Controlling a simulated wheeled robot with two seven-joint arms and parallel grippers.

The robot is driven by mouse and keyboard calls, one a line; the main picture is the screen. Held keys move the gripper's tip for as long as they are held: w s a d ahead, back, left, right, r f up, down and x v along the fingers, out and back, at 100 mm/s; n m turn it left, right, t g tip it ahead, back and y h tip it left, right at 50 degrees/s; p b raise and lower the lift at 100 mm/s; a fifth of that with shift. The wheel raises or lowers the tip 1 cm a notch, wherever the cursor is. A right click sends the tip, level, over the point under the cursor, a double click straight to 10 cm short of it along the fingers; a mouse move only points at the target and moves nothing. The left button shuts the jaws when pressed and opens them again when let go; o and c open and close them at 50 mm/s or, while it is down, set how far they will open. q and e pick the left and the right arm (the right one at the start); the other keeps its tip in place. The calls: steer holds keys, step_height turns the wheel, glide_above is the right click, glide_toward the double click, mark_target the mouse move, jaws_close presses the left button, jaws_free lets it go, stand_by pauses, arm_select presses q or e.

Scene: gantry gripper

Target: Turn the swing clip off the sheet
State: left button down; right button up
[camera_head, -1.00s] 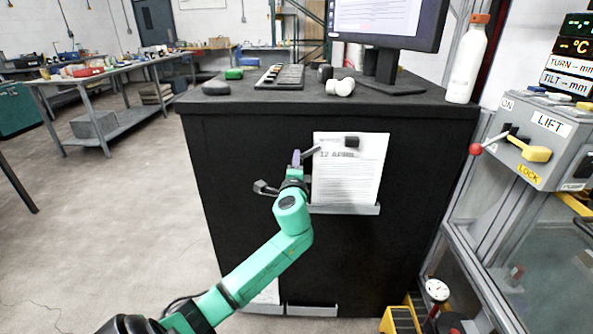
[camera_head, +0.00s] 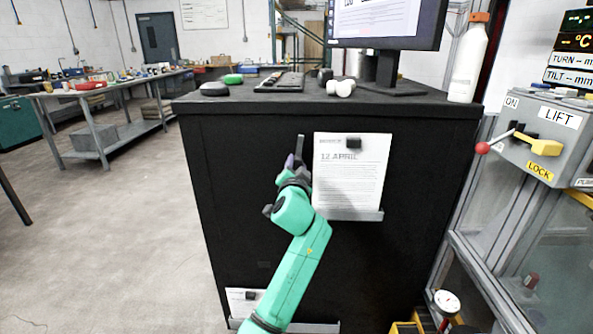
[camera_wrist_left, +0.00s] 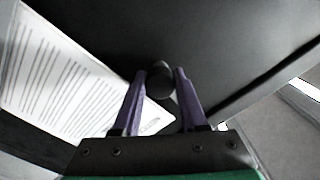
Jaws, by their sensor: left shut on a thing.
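The printed sheet headed "12 APRIL" (camera_head: 350,180) hangs on the front of the black cabinet. The swing clip's grey bar (camera_head: 301,145) stands nearly upright just left of the sheet's upper left edge, clear of the print. My left gripper (camera_head: 294,162) is at the lower end of the bar. In the left wrist view, its purple fingers (camera_wrist_left: 161,78) are shut on a dark rounded knob (camera_wrist_left: 160,82). The sheet (camera_wrist_left: 60,75) also shows there, at the left. The clip's pivot is hidden by the gripper. My right gripper is not in view.
The cabinet (camera_head: 420,180) is bare to the right. A second sheet (camera_head: 243,300) hangs low. A lift control box (camera_head: 545,140) stands at the right.

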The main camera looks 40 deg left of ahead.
arm_select(q)
steer(key=shift+n, duration=0.6)
steer(key=shift+c, duration=2.2)
jaws_free()
steer(key=shift+d, duration=0.1)
steer(key=b+v, duration=0.1)
steer(key=v, duration=1.3)
steer(key=shift+s+b, duration=0.2)
steer(key=shift+b, duration=0.15)
steer(key=shift+w+d+f, duration=0.1)
steer(key=shift+d, duration=0.05)
